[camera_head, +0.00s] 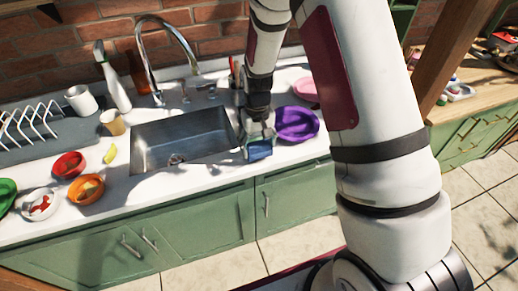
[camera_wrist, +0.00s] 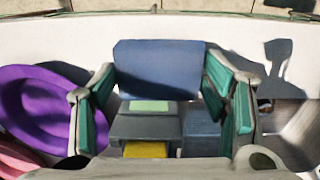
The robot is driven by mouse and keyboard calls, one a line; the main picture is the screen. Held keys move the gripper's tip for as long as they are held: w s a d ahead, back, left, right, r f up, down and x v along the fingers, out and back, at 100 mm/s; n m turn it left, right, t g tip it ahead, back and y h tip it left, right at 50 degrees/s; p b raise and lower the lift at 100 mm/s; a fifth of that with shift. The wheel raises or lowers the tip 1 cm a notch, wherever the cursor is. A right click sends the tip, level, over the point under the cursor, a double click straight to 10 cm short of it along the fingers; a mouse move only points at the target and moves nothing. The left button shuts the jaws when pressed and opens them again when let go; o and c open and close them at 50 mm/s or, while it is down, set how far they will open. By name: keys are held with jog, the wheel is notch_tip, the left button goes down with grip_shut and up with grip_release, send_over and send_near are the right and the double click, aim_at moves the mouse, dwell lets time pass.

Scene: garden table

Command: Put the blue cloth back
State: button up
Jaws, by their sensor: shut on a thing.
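The blue cloth (camera_head: 259,151) shows at the end of my gripper (camera_head: 258,140), at the right edge of the sink near the counter's front. In the wrist view the cloth (camera_wrist: 158,66) appears as a flat, dark blue piece spanning the space between the two green-padded fingers of my gripper (camera_wrist: 160,80). The fingers are shut on it, one at each side. I cannot tell whether its lower edge touches the counter. Grey box-like shapes with a green patch and a yellow patch show below it in the wrist view.
A purple plate (camera_head: 296,123) lies close to the right of my gripper, with a pink dish (camera_head: 305,89) behind it. The steel sink (camera_head: 185,140) is to the left. Red (camera_head: 69,164) and orange (camera_head: 85,190) bowls stand farther left. The counter's front edge is near.

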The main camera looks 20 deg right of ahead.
jog(key=shift+f, duration=1.05)
jog(key=shift+f, duration=0.15)
jog(key=o, duration=1.1)
